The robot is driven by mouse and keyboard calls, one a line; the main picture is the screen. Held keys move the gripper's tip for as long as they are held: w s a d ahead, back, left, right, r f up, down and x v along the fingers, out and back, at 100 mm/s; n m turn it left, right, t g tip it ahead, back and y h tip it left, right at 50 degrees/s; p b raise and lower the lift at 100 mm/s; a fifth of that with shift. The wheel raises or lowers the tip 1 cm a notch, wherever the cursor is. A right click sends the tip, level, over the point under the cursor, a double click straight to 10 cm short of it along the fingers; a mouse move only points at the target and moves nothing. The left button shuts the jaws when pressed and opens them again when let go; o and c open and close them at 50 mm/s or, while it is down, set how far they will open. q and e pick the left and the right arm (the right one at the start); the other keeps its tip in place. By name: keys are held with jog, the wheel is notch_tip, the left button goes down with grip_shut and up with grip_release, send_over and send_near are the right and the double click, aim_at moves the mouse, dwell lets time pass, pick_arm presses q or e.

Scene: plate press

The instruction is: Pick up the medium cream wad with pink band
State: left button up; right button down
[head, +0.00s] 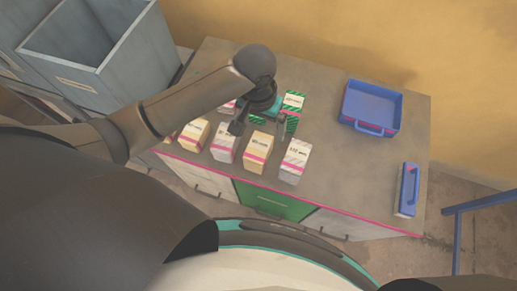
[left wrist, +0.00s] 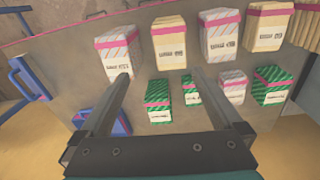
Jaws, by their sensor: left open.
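Cream wads with pink bands stand in the row along the table's pink front edge. One cream wad (head: 258,152) is near the middle and also shows in the left wrist view (left wrist: 170,42). Another cream wad (head: 194,134) is further left, also in the left wrist view (left wrist: 268,28). A third cream wad (left wrist: 306,30) is cut off at that view's right edge. I cannot tell for sure which is medium. My left gripper (head: 261,120) is open and empty above the wads. It also shows in the left wrist view (left wrist: 161,76). My right gripper is out of view.
White striped wads (head: 295,160) (head: 225,142) alternate with the cream ones. Green striped wads (head: 292,102) stand behind, partly hidden by my arm. A blue tray (head: 378,106) and a blue handled tool (head: 407,190) are at the right. A grey bin (head: 90,85) stands left. The table's middle right is clear.

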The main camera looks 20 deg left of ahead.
pick_arm(q)
jog(key=a+r, duration=0.1)
jog(key=b, duration=0.1)
send_near(259, 147)
jog(key=shift+y, duration=0.4)
jog(key=f, duration=0.5)
jog(key=shift+w+f, duration=0.25)
jog(key=shift+w, duration=0.1)
jog(key=shift+s+d+f+b, duration=0.1)
jog(key=shift+f+b, duration=0.2)
jog(key=shift+f, duration=0.95)
jog(key=shift+s+d+f+b, duration=0.15)
jog(key=shift+f+b, duration=0.15)
jog(key=shift+f, duration=1)
jog(key=shift+c, duration=0.4)
jog(key=shift+w, duration=0.1)
jog(key=c, duration=1.2)
